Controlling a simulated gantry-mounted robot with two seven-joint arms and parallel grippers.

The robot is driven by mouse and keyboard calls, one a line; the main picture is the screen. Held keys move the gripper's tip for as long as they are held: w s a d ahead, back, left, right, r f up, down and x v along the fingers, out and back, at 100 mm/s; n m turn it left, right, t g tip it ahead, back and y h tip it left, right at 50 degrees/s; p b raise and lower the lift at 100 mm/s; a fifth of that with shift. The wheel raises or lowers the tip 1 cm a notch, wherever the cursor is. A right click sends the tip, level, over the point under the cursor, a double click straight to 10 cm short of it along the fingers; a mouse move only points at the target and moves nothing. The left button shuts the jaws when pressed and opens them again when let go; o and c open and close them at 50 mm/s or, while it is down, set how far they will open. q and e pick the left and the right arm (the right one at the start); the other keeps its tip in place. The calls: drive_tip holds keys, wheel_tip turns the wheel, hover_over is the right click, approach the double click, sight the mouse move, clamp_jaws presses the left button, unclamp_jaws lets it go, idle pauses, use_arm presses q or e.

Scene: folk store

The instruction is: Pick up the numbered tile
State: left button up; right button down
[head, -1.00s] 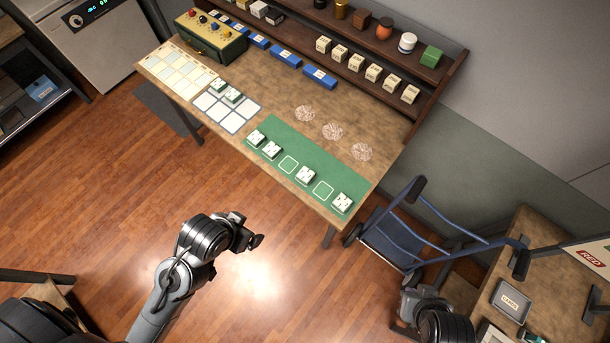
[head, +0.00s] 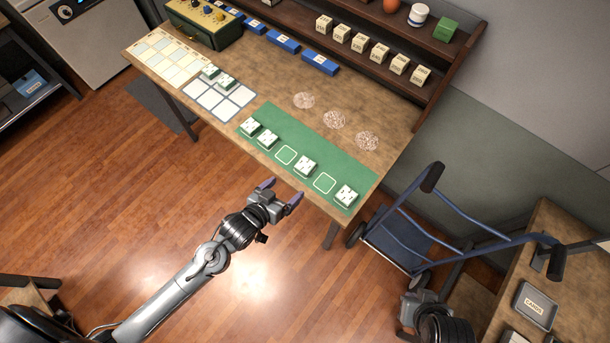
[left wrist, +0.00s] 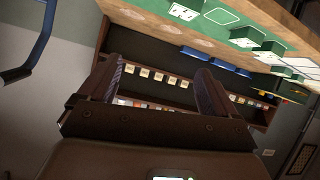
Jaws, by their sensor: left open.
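White numbered tiles with dark marks sit on a green mat (head: 318,150) along the front of the wooden table: two at its left end (head: 258,132), one tile (head: 305,166) in the middle and one tile (head: 346,195) at the right end. Two outlined squares between them are empty. Two more tiles (head: 218,76) lie on a white grid card (head: 220,101). Their marks are too small to read. My left gripper (head: 281,190) is open and empty, just off the table's front edge. In the left wrist view, its two fingers stand apart with nothing between them.
Three clear round pieces (head: 335,119) lie behind the mat. A shelf rack with cream blocks (head: 360,42) and blue holders (head: 283,41) borders the back. A blue hand cart (head: 405,235) stands right of the table. Open floor lies in front.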

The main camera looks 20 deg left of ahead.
use_arm(q)
drive_tip(key=m+b, duration=0.2)
drive_tip(key=b, duration=0.5)
approach(303, 167)
drive_tip(key=s+f, duration=0.1)
drive_tip(key=s, duration=0.1)
drive_tip(key=shift+t, duration=0.6)
drive_tip(key=x, duration=0.2)
drive_tip(key=b+x, duration=0.1)
drive_tip(key=x, duration=0.1)
drive_tip(key=b+x, duration=0.1)
drive_tip(key=x, duration=0.1)
drive_tip(key=shift+w+r, duration=0.35)
drive_tip(key=shift+x, duration=2.9)
drive_tip(key=shift+f, duration=0.15)
use_arm(e)
wheel_tip(303, 167, down, 12)
drive_tip(key=shift+r, duration=0.15)
use_arm(q)
drive_tip(key=shift+s, duration=0.1)
drive_tip(key=c, duration=1.2)
use_arm(e)
drive_tip(key=shift+d, duration=0.1)
